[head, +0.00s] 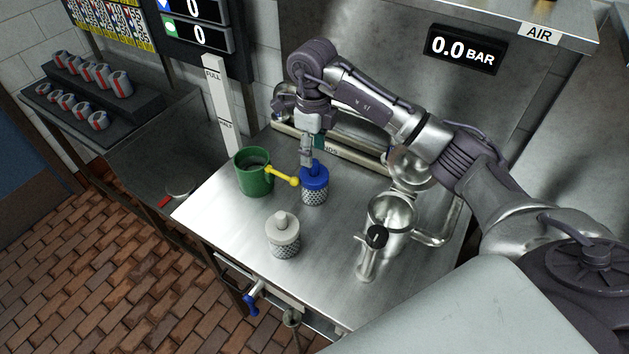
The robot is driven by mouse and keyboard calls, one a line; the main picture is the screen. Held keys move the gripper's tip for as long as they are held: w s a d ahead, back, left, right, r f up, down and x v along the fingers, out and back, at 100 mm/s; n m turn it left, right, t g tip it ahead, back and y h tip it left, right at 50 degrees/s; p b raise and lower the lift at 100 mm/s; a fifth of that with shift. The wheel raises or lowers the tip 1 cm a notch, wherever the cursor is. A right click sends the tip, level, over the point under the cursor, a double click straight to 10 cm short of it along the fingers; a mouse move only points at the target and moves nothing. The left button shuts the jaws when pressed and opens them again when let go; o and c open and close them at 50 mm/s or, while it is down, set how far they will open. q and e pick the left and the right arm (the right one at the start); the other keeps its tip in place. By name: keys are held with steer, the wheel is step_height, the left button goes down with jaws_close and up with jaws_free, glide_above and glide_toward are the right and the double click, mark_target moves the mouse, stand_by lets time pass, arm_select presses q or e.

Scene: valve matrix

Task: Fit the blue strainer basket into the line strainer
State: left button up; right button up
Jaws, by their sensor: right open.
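The blue strainer basket (315,185) stands upright on the steel bench, with a blue top and knob over a mesh body. My right gripper (308,163) points down at its knob from above. Its fingers are open and at or just beside the knob; I cannot tell if they touch it. The metal vessel that looks like the line strainer (392,213) is to the right of the basket, with its round mouth open upward and pipework around it. My left gripper is not in view.
A grey-topped mesh basket (283,236) stands in front of the blue one. A green pot (253,173) with a yellow handle is close on its left, the handle's end near the blue basket. A black-knobbed fitting (376,238) is at the strainer's front. Bare bench (225,225) lies at the left.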

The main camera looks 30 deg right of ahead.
mark_target(314, 161)
step_height(314, 161, down, 4)
steer(key=shift+s+r+p, duration=0.1)
steer(key=shift+r+p, duration=0.1)
steer(key=shift+p, duration=0.75)
steer(key=shift+d+f, duration=0.1)
steer(key=shift+f, duration=0.5)
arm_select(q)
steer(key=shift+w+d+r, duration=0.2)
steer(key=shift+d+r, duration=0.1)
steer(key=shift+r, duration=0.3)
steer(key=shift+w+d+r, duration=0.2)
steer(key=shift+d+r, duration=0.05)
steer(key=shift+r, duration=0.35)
arm_select(e)
steer(key=shift+c, duration=0.9)
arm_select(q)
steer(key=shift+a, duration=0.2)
arm_select(e)
jaws_close()
